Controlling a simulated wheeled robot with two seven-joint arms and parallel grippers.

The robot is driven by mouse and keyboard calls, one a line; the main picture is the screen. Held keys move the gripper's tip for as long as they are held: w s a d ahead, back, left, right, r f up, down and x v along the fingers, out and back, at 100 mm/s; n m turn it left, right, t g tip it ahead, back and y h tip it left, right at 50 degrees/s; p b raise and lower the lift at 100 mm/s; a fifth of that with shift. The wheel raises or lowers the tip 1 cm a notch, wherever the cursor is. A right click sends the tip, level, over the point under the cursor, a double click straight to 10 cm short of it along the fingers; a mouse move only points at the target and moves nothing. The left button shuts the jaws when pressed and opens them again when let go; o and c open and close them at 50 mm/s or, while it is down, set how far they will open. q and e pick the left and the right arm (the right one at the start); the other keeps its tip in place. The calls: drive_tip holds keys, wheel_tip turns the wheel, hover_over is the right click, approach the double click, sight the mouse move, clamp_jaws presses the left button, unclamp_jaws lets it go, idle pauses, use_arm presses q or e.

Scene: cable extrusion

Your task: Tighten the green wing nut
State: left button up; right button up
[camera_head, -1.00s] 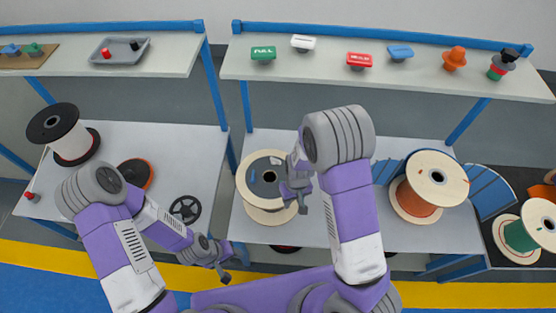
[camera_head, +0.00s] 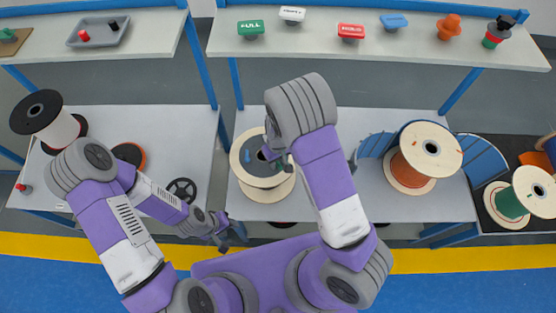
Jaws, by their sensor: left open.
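A small green winged piece (camera_head: 8,34) sits on a brown board at the far left of the upper shelf; I cannot tell for sure if it is the wing nut. A pale spool (camera_head: 245,183) with a dark grey face stands on the middle table, with a small blue-green piece (camera_head: 248,157) on that face, too small to identify. My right gripper (camera_head: 270,152) is over this spool, partly hidden by its own arm; I cannot see its jaws clearly. My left gripper (camera_head: 224,243) is open and empty in front of the table's edge, low and apart from the spool.
An orange-wound spool (camera_head: 431,148) stands right of the middle, a green-wound spool (camera_head: 520,200) at the far right. A white-and-black spool (camera_head: 50,118) and a black handwheel (camera_head: 182,190) are on the left table. A grey tray (camera_head: 98,32) and several labelled pieces line the shelves.

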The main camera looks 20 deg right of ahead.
clamp_jaws()
drive_tip(key=shift+m, duration=0.4)
drive_tip(key=m+p, duration=0.1)
drive_tip(key=m, duration=0.2)
drive_tip(key=shift+a+r+m+p, duration=0.1)
drive_tip(key=shift+m+p, duration=0.2)
drive_tip(key=shift+m, duration=0.1)
drive_tip(key=m+p, duration=0.1)
drive_tip(key=m, duration=0.3)
drive_tip(key=shift+a, duration=0.15)
drive_tip(key=m+p, duration=0.2)
drive_tip(key=m, duration=0.3)
drive_tip(key=shift+w, duration=0.15)
drive_tip(key=m+p, duration=0.1)
drive_tip(key=m, duration=0.3)
drive_tip(key=shift+w+a, duration=0.1)
drive_tip(key=shift+m, duration=0.3)
